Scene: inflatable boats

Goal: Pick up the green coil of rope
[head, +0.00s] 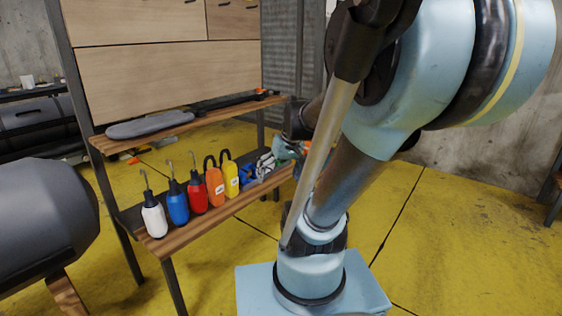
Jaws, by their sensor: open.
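A small pale bundle with white and greenish tones (267,164) lies at the right part of the lower wooden shelf. It may be the green coil of rope, but it is too small and too crowded to be sure. A blue coil-like bundle (248,176) lies just left of it. An orange and blue bundle (289,148) is to its right, partly hidden by my arm. A dark end piece that seems to be my gripper (298,121) shows behind my arm, above the bundles and apart from the pale one. Its fingers cannot be made out, and nothing is seen held.
The lower shelf (228,208) also carries several coloured fenders, among them white (154,216), red (197,194) and yellow (230,178). Paddles lie on the upper shelf (152,144). A large grey inflatable tube (40,225) is at left. The yellow floor (450,240) at right is clear.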

